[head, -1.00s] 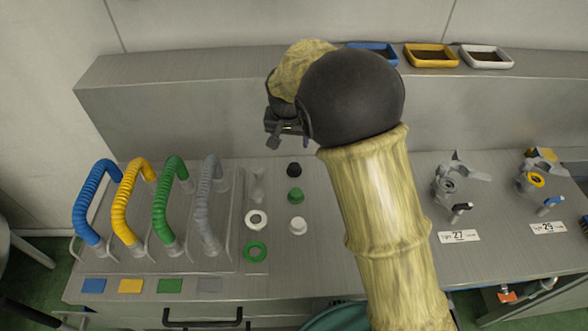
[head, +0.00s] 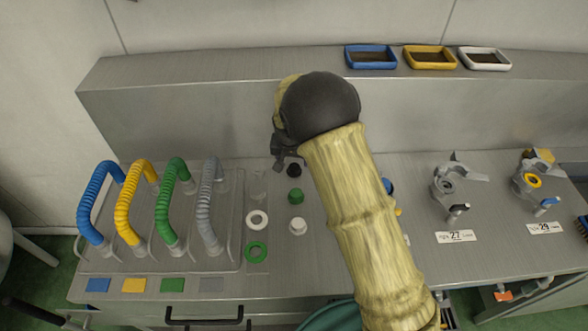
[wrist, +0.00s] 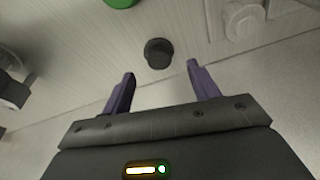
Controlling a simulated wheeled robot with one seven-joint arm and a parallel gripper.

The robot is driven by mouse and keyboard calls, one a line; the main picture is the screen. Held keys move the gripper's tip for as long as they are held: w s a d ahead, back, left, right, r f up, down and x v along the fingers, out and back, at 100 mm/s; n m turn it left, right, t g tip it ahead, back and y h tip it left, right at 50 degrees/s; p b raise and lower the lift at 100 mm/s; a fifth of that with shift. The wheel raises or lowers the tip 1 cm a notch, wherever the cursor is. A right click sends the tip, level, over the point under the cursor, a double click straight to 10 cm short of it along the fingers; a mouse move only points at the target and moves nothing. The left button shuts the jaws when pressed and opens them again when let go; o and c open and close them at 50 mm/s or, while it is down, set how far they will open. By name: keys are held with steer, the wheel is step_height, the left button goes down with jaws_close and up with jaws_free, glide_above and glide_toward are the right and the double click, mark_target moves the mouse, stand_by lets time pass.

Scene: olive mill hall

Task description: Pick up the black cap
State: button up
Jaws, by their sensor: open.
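The black cap (head: 294,170) stands on the grey bench top at the back of a short column of caps, with the green cap (head: 295,196) in front of it. In the wrist view the black cap (wrist: 158,53) lies just beyond the fingertips, roughly midway between them, with nothing touching it. My gripper (wrist: 160,70) is open and empty, its two purple fingers apart. In the head view my gripper (head: 281,160) hangs just above and left of the black cap, and my arm hides part of it.
A white cap (head: 297,225), a white ring (head: 257,220) and a green ring (head: 255,252) are nearby. Coloured hoses on handles, such as the grey one (head: 206,200), stand to the left. A raised ledge (head: 200,85) backs the bench. Clamps (head: 450,185) stand to the right.

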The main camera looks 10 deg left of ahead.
mark_target(294, 167)
steer(key=shift+f, duration=0.15)
steer(key=shift+d+f+p, duration=0.1)
steer(key=shift+f+p, duration=0.15)
steer(key=shift+p, duration=0.05)
steer(key=shift+w+p+x, duration=0.2)
steer(key=shift+p+x, duration=0.4)
steer(key=shift+x, duration=1.55)
steer(key=shift+c, duration=0.2)
steer(key=c, duration=1)
